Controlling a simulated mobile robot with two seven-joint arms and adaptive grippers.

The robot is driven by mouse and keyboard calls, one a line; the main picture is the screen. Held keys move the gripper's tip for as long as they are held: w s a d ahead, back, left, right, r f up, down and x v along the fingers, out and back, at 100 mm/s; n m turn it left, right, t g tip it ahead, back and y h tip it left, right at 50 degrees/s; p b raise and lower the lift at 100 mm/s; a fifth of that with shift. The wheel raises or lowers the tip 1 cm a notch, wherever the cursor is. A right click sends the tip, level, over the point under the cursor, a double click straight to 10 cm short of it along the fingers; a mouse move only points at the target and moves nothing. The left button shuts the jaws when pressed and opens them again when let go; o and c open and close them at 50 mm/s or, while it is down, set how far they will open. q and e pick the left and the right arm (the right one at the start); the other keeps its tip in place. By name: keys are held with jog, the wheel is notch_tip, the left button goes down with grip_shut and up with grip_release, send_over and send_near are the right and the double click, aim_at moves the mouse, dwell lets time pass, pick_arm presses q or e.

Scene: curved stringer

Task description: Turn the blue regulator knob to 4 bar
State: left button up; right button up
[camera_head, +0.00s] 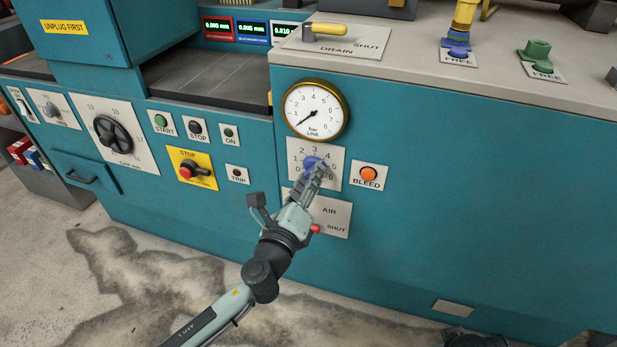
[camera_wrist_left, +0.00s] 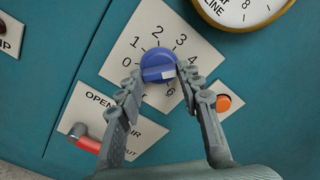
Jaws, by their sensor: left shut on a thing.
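The blue regulator knob (camera_head: 313,163) sits on a white dial plate (camera_head: 296,150) numbered from 0 up to 6, on the teal machine front. My left gripper (camera_head: 318,174) is shut on the knob, covering part of it and the plate's lower right. In the left wrist view the two fingertips (camera_wrist_left: 160,77) touch either side of the knob (camera_wrist_left: 156,60). A pale mark shows on the knob's face, but I cannot tell which number it points to. The round line gauge (camera_head: 315,95) above has its needle at the lower left, near 0.
An orange BLEED button (camera_head: 369,174) is close right of the dial. Below is the AIR plate (camera_head: 335,211) with a red-ended handle (camera_wrist_left: 86,144), near my left arm. A red stop knob (camera_head: 187,172) on yellow is to the left.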

pick_arm(q)
jog(key=o, duration=1.2)
jog(key=shift+c, duration=0.2)
jog(key=v, duration=0.8)
